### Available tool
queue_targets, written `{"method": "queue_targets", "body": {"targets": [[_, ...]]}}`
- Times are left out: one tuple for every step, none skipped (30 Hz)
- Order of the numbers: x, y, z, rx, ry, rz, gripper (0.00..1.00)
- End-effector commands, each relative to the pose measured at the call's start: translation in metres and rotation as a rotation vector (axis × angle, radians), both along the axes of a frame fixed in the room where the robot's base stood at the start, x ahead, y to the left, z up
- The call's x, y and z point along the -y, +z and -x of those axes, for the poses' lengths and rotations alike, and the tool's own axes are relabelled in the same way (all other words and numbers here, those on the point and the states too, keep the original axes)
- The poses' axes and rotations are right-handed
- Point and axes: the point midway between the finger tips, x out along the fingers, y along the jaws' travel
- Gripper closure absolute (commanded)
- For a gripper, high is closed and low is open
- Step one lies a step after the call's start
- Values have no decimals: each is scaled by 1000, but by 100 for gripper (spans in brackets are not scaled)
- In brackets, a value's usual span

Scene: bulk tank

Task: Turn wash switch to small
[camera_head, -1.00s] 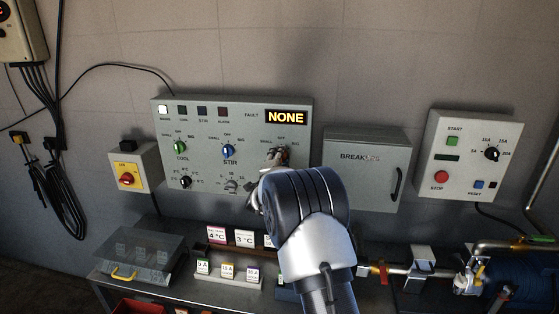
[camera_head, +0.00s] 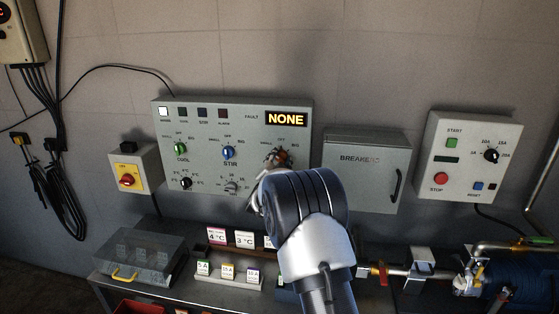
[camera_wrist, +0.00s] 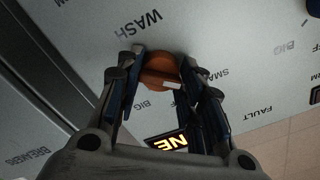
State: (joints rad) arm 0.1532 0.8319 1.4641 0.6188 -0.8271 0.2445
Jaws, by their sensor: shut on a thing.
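My gripper (camera_wrist: 165,78) is shut on the knob, one blue-padded finger on each side. The white mark points to the lower right in the wrist view, on the SMALL side; the exact stop cannot be told. BIG is left of the knob and SMALL is right of it there; a finger partly covers SMALL.
The COOL knob (camera_head: 180,148) and the STIR knob (camera_head: 228,152) are left of my gripper. The fault display (camera_head: 286,119) above it reads NONE. The breakers box (camera_head: 365,175) is close on the right. Cards in holders (camera_head: 228,272) stand on the bench below.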

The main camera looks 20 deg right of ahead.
Motion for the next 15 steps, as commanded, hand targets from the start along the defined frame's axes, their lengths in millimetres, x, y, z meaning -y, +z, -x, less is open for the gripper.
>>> {"method": "queue_targets", "body": {"targets": [[0, 0, 0, -2, 0, 6, 89], [0, 0, 0, -3, 0, 7, 89], [0, 0, 0, -5, 0, 10, 89], [0, 0, 0, -6, 0, 11, 89], [0, 0, 0, -6, 0, 11, 89], [0, 0, 0, -6, 0, 12, 89], [0, 0, 0, -6, 0, 12, 89], [0, 0, 0, -6, 0, 12, 89], [0, 0, 0, -6, 0, 12, 89], [0, 0, 0, -6, 0, 12, 89], [0, 0, 0, -6, 0, 12, 89], [0, 0, 0, -6, 0, 12, 89], [0, 0, 0, -6, 0, 12, 89], [0, 0, 0, -6, 0, 12, 65], [0, 0, 0, -6, 0, 11, 62]]}}
